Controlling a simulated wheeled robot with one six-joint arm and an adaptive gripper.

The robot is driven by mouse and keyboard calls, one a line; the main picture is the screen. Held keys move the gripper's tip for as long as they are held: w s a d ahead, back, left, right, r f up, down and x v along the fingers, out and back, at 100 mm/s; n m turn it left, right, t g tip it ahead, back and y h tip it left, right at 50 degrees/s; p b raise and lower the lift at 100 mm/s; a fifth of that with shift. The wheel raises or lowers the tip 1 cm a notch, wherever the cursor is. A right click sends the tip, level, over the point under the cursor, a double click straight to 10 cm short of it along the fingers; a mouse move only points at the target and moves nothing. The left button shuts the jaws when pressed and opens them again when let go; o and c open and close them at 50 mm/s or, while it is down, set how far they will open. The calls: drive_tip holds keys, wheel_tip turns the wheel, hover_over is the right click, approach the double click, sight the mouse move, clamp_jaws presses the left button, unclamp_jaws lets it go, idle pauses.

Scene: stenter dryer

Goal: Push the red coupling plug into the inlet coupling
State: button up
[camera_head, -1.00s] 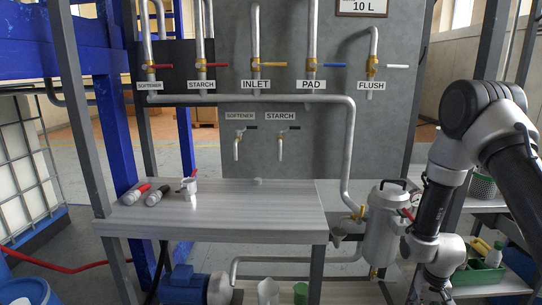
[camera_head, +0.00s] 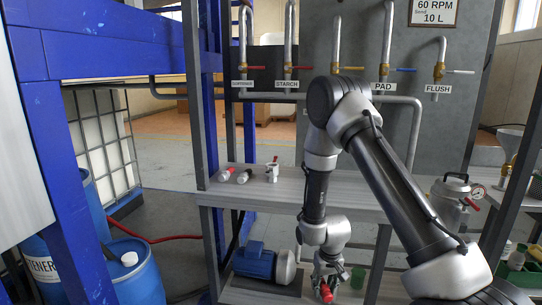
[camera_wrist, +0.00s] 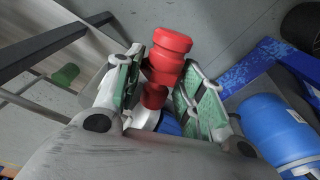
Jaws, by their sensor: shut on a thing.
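My gripper (camera_head: 328,272) hangs low in front of the frame, below the table top, with its jaws shut on the red coupling plug (camera_head: 326,293). In the wrist view the plug (camera_wrist: 170,52) is a stepped red cylinder between the two green-padded fingers of my gripper (camera_wrist: 163,80). Its wider end sticks out beyond the fingertips and looks free of contact. I cannot pick out the inlet coupling in either current view, and my arm covers the area where the INLET label was.
A blue motor (camera_head: 254,262) with a pale pump housing stands left of my gripper, and a green cup (camera_head: 357,278) close to its right. Blue drums (camera_head: 133,272) stand at left. The table (camera_head: 290,192) above carries small fittings. A silver canister (camera_head: 448,200) is at right.

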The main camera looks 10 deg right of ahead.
drive_tip(key=shift+a+r, duration=0.2)
drive_tip(key=shift+a, duration=0.15)
drive_tip(key=w+a+r+n+t+y, duration=0.2)
drive_tip(key=w+a+r+n+t, duration=0.15)
drive_tip(key=w+a+r, duration=0.45)
drive_tip(key=w+a+r+n+t+y, duration=0.2)
drive_tip(key=w+a+r+t, duration=0.25)
drive_tip(key=a+r, duration=0.65)
drive_tip(key=w+a+r+t+y, duration=0.1)
drive_tip(key=a+r+y, duration=0.1)
drive_tip(key=r, duration=0.5)
drive_tip(key=w+a+r+n+t+y, duration=0.1)
drive_tip(key=a+r+t+y, duration=0.1)
drive_tip(key=a+r, duration=0.3)
drive_tip(key=w+a+r+n+t+y, duration=0.1)
drive_tip(key=a+r+y, duration=0.2)
drive_tip(key=r, duration=0.6)
drive_tip(key=shift+w+a+t, duration=0.25)
drive_tip(key=shift+a+t, duration=0.05)
drive_tip(key=shift+a, duration=0.25)
drive_tip(key=shift+r, duration=0.15)
